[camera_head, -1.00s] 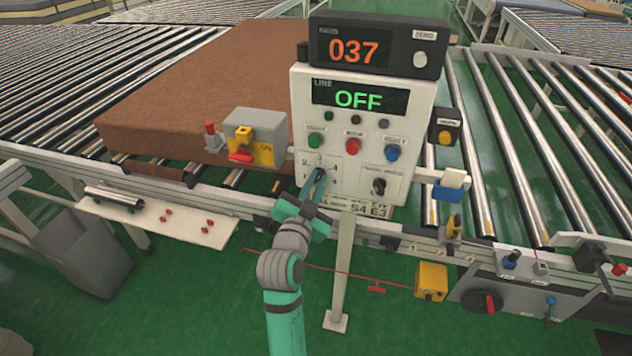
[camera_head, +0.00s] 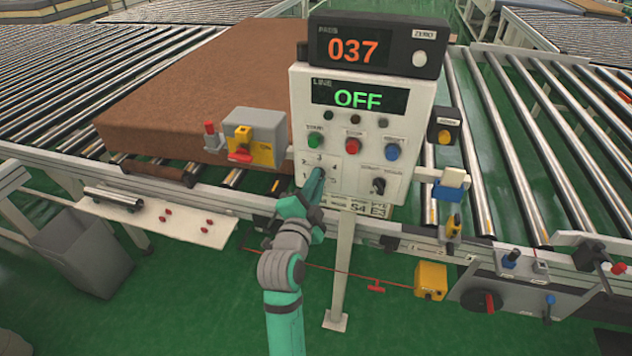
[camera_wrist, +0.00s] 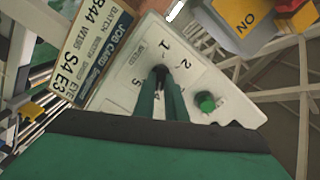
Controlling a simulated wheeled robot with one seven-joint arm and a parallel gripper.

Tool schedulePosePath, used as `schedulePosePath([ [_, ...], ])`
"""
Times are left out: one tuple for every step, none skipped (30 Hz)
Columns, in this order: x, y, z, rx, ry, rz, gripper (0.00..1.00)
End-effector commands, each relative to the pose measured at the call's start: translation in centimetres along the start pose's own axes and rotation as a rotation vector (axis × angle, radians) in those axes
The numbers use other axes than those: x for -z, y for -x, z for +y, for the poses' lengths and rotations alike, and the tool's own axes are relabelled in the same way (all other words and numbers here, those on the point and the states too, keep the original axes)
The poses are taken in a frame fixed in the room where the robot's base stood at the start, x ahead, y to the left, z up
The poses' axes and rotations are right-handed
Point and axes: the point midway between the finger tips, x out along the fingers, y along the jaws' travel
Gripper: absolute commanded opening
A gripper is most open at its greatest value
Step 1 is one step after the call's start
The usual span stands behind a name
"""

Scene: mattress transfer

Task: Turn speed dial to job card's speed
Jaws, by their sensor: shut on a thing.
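The control panel (camera_head: 337,180) carries a speed dial ringed by numbers. In the wrist view the dark dial (camera_wrist: 160,72) sits between my gripper's two fingertips (camera_wrist: 163,84). The fingers are shut on it and hide part of it, so I cannot tell which number it points at. The numbers 1, 2 and 5 show clearly around it, and a 4 shows partly between the fingers. In the head view my gripper (camera_head: 313,186) covers the dial. The job card (camera_wrist: 97,45) under the panel reads B44, W195, S4, E3; it also shows in the head view (camera_head: 358,206).
The line display (camera_head: 359,97) reads OFF and the upper display (camera_head: 352,50) reads 037. Green (camera_head: 314,140), red (camera_head: 353,146) and blue (camera_head: 392,152) buttons and a black selector (camera_head: 378,186) are close by. A brown mattress (camera_head: 200,90) lies on the rollers behind.

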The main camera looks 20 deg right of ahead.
Motion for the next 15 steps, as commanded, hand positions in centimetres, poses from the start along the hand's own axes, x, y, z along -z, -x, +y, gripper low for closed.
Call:
schedulePosePath([
  [-0.15, 0.01, 0.12, -0.003, -0.001, -0.003, 0.0],
  [-0.16, 0.01, 0.12, -0.003, -0.002, -0.003, 0.0],
  [-0.16, 0.01, 0.12, -0.003, -0.002, -0.003, 0.0],
  [-0.17, 0.01, 0.12, -0.003, -0.002, -0.003, 0.0],
  [-0.17, 0.0, 0.11, -0.002, -0.002, -0.003, 0.0],
  [-0.18, 0.0, 0.11, -0.002, -0.002, -0.003, 0.0],
  [-0.19, 0.0, 0.1, -0.002, -0.002, -0.003, 0.0],
  [-0.19, 0.0, 0.1, -0.002, -0.002, -0.003, 0.0],
  [-0.2, 0.0, 0.1, -0.002, -0.002, -0.004, 0.0],
  [-0.2, 0.0, 0.1, -0.002, -0.002, -0.004, 0.0],
  [-0.21, 0.0, 0.09, -0.002, -0.002, -0.004, 0.0],
  [-0.21, 0.0, 0.09, -0.002, -0.002, -0.004, 0.18],
  [-0.2, 0.0, 0.09, -0.002, -0.002, -0.004, 0.25],
  [-0.19, -0.01, 0.08, -0.002, -0.002, -0.004, 0.3],
  [-0.18, -0.01, 0.07, -0.002, -0.002, -0.003, 0.3],
])
